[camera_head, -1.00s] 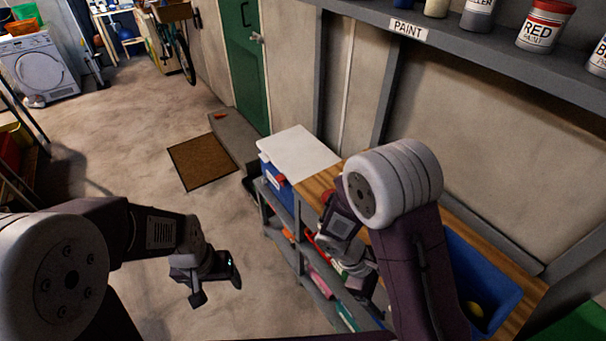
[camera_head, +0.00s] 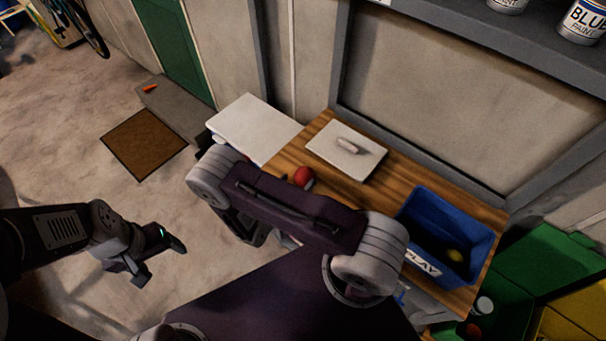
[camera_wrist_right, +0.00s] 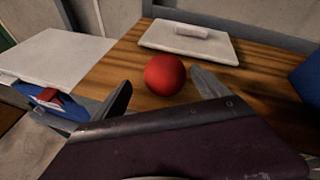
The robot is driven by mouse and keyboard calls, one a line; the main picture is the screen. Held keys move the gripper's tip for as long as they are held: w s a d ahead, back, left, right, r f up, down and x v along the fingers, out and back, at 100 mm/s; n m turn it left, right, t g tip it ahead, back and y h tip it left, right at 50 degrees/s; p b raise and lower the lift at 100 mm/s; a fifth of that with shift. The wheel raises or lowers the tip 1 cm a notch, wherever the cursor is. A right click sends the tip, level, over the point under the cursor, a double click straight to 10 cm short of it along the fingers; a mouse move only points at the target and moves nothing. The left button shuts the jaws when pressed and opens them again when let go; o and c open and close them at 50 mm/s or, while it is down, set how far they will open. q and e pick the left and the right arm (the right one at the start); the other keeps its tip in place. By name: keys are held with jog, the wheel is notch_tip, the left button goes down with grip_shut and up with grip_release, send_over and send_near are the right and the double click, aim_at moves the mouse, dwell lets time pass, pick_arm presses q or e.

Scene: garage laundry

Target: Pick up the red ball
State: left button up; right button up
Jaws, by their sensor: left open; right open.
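The red ball (camera_head: 304,176) rests on the wooden worktop (camera_head: 395,178), partly hidden behind my right arm in the head view. In the right wrist view the ball (camera_wrist_right: 165,75) lies beyond my right gripper (camera_wrist_right: 160,92), whose two fingertips show apart on either side of it. Whether they touch the ball cannot be told. My left gripper (camera_head: 160,258) is open and empty over the concrete floor, well away from the ball.
A white board with a handle (camera_head: 346,150) lies on the worktop behind the ball. A blue bin labelled PLAY (camera_head: 408,258) holding a yellow item stands at right. A white-lidded box (camera_head: 253,128) is at left. Green and yellow bins are lower right. A shelf with paint cans overhangs.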

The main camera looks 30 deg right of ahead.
aim_at(306, 175)
jog(key=x, duration=0.1)
jog(key=p+x, duration=0.1)
jog(key=x, duration=0.2)
jog(key=shift+s+d+r+p, duration=0.2)
jog(key=shift+s+d+p, duration=0.05)
jog(key=shift+d+p, duration=0.15)
jog(key=shift+d+f, duration=0.1)
jog(key=shift+d, duration=0.15)
jog(key=shift+w+f, duration=0.1)
jog(key=shift+w, duration=0.15)
jog(key=shift+a, duration=0.1)
jog(key=c, duration=1.4)
jog(key=shift+c, duration=0.5)
